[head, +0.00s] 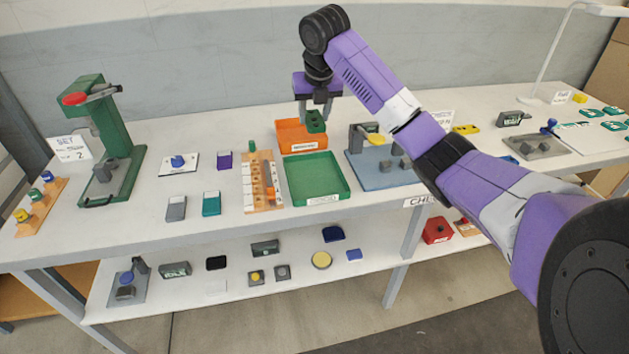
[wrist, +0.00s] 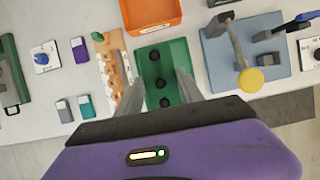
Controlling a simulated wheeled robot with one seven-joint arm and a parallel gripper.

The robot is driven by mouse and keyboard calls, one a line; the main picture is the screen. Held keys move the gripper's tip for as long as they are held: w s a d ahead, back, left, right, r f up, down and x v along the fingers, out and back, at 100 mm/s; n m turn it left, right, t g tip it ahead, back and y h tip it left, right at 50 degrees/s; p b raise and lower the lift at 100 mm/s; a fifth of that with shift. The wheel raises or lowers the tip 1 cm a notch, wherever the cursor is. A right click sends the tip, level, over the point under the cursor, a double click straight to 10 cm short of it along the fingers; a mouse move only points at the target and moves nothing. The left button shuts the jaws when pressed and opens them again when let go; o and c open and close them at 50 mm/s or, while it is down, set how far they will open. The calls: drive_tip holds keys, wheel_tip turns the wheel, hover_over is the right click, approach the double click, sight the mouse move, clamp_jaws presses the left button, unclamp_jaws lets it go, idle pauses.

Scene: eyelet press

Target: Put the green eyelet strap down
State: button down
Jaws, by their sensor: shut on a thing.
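My gripper (head: 315,108) points down and is shut on the green eyelet strap (head: 316,122), holding it in the air. In the head view the strap overlaps the orange tray behind it. In the wrist view the strap (wrist: 160,70) shows between the two fingers with several dark round spots along it. The green tray (head: 291,186) stands on the bench in front of the orange tray and looks empty. In the wrist view the strap and the green tray are both green, and their edges are hard to tell apart.
The orange tray (head: 290,131) lies behind the green one. A wooden rack (head: 251,197) with pegs stands to the left, and a blue base plate with a fixture (head: 377,175) to the right. A green press (head: 118,140) is at far left. Bare bench shows in front.

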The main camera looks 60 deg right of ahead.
sight(314, 178)
drive_tip(key=shift+s+d+f, duration=0.15)
drive_tip(key=shift+d+f, duration=0.05)
wheel_tip(314, 178, down, 19)
drive_tip(key=shift+f+p, duration=0.15)
drive_tip(key=shift+p, duration=0.9)
drive_tip(key=c, duration=0.7)
unclamp_jaws()
drive_tip(key=shift+f, duration=0.1)
drive_tip(key=shift+c, duration=0.2)
